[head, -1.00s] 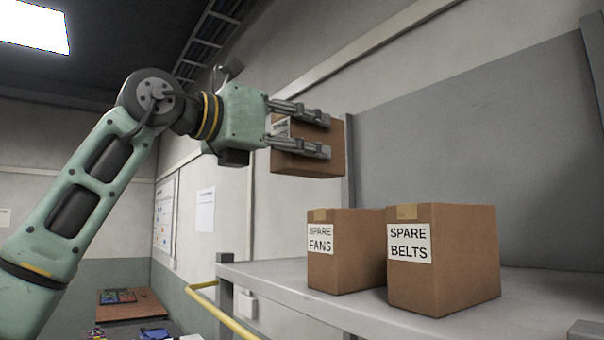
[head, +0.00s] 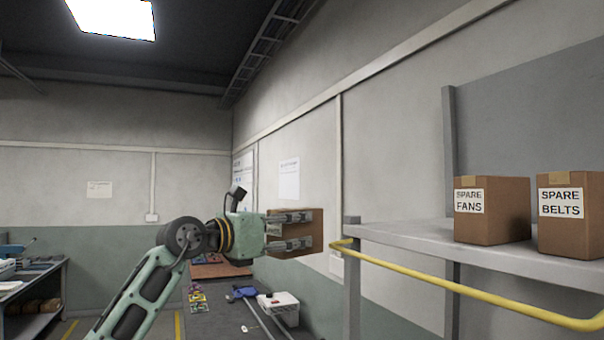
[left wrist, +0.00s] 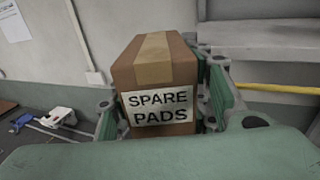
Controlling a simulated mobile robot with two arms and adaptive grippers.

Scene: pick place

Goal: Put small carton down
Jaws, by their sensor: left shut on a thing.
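The small carton (head: 304,226) is brown cardboard, held in the air by my left gripper (head: 290,232). In the left wrist view the carton (left wrist: 152,82) shows a tape strip on top and a white label reading "SPARE PADS". The fingers of my left gripper (left wrist: 160,108) are shut on its two sides. In the head view it hangs left of the shelf, with a workbench (head: 228,318) lower down behind it. My right gripper is not in view.
Two cartons, "SPARE FANS" (head: 491,210) and "SPARE BELTS" (head: 574,222), stand on the grey shelf (head: 400,234). A yellow rail (head: 450,285) runs along its front. The workbench holds a white box (head: 279,308) and small tools. Another bench (head: 38,285) stands at far left.

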